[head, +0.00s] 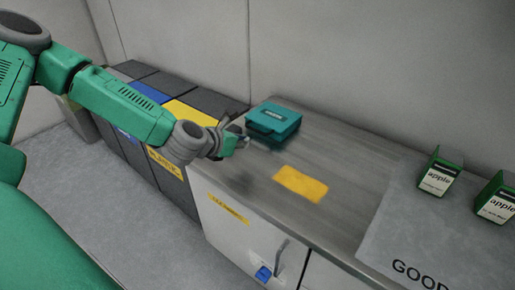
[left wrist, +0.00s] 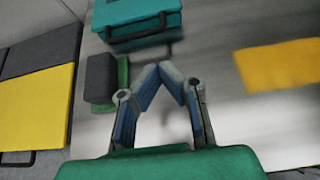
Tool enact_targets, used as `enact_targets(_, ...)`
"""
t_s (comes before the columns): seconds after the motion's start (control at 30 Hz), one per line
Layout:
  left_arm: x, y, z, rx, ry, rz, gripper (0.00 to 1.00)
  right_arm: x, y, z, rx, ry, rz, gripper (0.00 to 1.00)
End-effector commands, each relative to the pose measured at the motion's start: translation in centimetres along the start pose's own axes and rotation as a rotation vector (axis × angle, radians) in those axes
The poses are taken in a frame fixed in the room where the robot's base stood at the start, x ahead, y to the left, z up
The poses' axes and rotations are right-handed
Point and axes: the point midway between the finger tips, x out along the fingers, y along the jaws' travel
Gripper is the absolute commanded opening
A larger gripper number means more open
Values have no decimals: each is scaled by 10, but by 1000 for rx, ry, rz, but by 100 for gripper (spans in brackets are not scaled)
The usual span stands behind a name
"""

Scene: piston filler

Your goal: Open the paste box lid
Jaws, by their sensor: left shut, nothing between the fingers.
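The paste box, a teal case (head: 273,119) with a dark front handle, stands on the metal counter near the wall. Its lid looks closed. In the left wrist view the teal case (left wrist: 135,15) is at the top, partly cut off. My left gripper (head: 248,142) is just in front and to the left of the case, over the counter. In the left wrist view its fingers (left wrist: 162,70) come together at the tips, shut and empty, apart from the handle. My right gripper is not in view.
A small grey-and-green block (left wrist: 103,78) lies left of my fingers. A yellow patch (head: 300,184) marks the counter (head: 330,150). Dark, blue and yellow bins (head: 150,93) stand at left. Green "apple" boxes (head: 439,174) stand on a grey mat (head: 415,225) at right.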

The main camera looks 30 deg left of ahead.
Motion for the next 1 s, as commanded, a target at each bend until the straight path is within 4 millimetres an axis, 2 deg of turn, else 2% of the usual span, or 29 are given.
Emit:
enact_targets(0.17,23,2,-3,-3,1,0,0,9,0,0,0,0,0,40)
enact_targets(0.4,68,1,-4,-1,2,0,0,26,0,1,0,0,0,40)
enact_targets(0.53,85,0,-3,0,2,1,0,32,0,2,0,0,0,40)
enact_targets(0.7,96,0,-2,-1,3,-1,0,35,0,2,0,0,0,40)
enact_targets(1.0,98,2,-2,-4,2,-1,0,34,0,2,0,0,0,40)
